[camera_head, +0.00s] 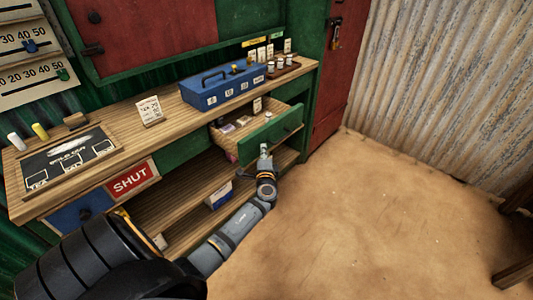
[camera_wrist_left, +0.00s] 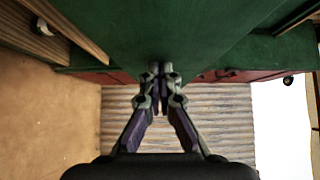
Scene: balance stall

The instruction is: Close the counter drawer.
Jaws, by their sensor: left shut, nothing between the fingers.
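The counter drawer (camera_head: 258,142) has a green front and stands pulled out below the wooden counter, with small items inside. My left gripper (camera_head: 264,150) is shut and empty, low at the outer face of the drawer front. In the left wrist view the shut fingertips (camera_wrist_left: 160,68) are at the lower edge of a large green panel (camera_wrist_left: 160,30). I cannot tell whether they touch it. My right gripper is in neither view.
On the counter (camera_head: 165,128) stand a blue toolbox (camera_head: 222,86), a price card (camera_head: 150,110) and a chalkboard (camera_head: 70,160). A red SHUT sign (camera_head: 131,180) hangs on its front. A shelf with a small box (camera_head: 218,194) lies below.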

